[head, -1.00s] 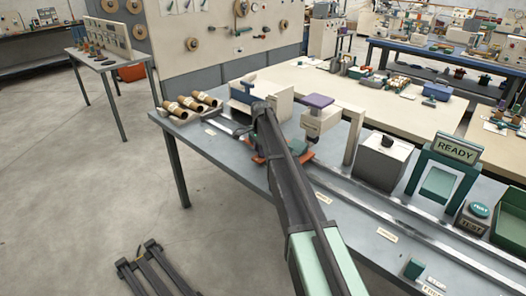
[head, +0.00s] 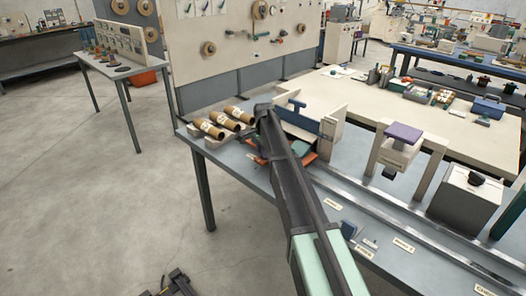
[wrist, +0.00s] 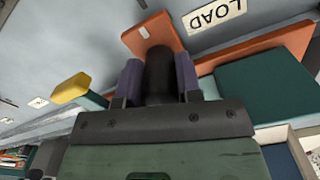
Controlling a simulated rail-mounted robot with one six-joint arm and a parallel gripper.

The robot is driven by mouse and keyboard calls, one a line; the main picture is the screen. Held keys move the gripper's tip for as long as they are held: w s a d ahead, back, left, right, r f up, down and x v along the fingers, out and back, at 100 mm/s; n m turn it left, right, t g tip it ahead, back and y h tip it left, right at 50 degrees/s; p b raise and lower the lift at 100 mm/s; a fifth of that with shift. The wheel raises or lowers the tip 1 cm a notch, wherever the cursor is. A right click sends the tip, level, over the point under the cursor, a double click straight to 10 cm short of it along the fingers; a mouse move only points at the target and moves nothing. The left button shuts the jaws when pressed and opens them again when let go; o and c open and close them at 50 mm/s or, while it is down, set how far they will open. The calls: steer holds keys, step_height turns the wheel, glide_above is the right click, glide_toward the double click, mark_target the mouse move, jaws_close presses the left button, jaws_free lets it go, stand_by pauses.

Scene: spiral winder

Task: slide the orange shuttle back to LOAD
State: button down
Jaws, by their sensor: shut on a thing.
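The orange shuttle (head: 309,158) sits at the left end of the metal rail in the head view, partly hidden by my arm. In the wrist view its orange plate (wrist: 270,46) shows beside the white LOAD label (wrist: 215,14), with a dark teal block (wrist: 262,88) on it. My gripper (wrist: 158,78) is shut on a black upright handle (wrist: 160,62), with a purple-grey finger on each side. An orange part (wrist: 150,36) shows just beyond the handle. In the head view my arm hides the gripper.
Several cardboard tubes (head: 222,122) lie at the table's left end. A blue and white fixture (head: 305,122) stands behind the shuttle. A purple-topped station (head: 402,140) straddles the rail (head: 375,203) farther right. The rail between them looks clear.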

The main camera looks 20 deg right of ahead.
steer(key=shift+w, duration=0.4)
steer(key=c, duration=0.8)
jaws_free()
steer(key=shift+w, duration=0.1)
steer(key=shift+a, duration=0.1)
steer(key=shift+r+p, duration=0.3)
step_height(320, 180, up, 11)
steer(key=p, duration=1)
steer(key=shift+f+p, duration=0.2)
steer(key=shift+p, duration=0.1)
steer(key=shift+f, duration=0.2)
